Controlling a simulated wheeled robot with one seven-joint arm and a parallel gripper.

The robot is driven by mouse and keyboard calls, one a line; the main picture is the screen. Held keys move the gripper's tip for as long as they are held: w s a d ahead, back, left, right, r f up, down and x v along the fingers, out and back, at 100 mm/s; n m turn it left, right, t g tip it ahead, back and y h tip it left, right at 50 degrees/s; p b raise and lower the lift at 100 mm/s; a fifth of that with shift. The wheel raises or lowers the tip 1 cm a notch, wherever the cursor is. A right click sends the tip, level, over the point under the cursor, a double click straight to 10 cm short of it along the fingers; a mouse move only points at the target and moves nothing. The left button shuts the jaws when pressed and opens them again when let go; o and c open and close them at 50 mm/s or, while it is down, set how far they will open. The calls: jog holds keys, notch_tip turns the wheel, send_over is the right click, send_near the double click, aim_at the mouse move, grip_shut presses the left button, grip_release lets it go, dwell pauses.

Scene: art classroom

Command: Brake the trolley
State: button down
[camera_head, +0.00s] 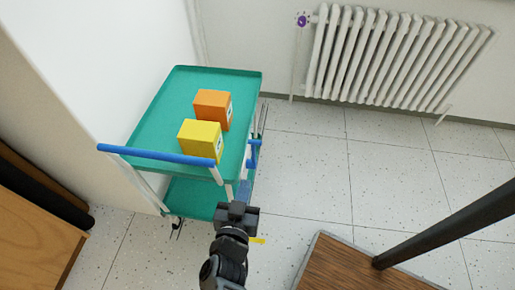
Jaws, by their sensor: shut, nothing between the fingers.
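The trolley (150,128) has a green top tray, a green lower shelf (196,197), pale posts and a blue push handle (157,155) on its near side. An orange box (212,109) and a yellow box (201,140) stand on the top tray. My gripper (238,208) is shut and empty, in front of the trolley's near right corner. It hides part of that corner's lower end. A small yellow piece (257,240) shows low beside my gripper; I cannot tell whether it is a brake pedal. A dark caster (173,221) shows at the near left corner.
A white wall stands close along the trolley's left side. A radiator (395,58) is on the back wall. A wooden surface (345,270) with a dark post (447,226) is at the lower right. Wooden furniture (35,225) is at the lower left. The speckled floor right of the trolley is clear.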

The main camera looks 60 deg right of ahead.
jog(key=shift+d, duration=0.1)
jog(key=b, duration=0.4)
send_near(255, 144)
jog(key=x, duration=0.5)
jog(key=shift+x, duration=0.85)
jog(key=shift+s+f, duration=0.1)
jog(key=shift+d, duration=0.1)
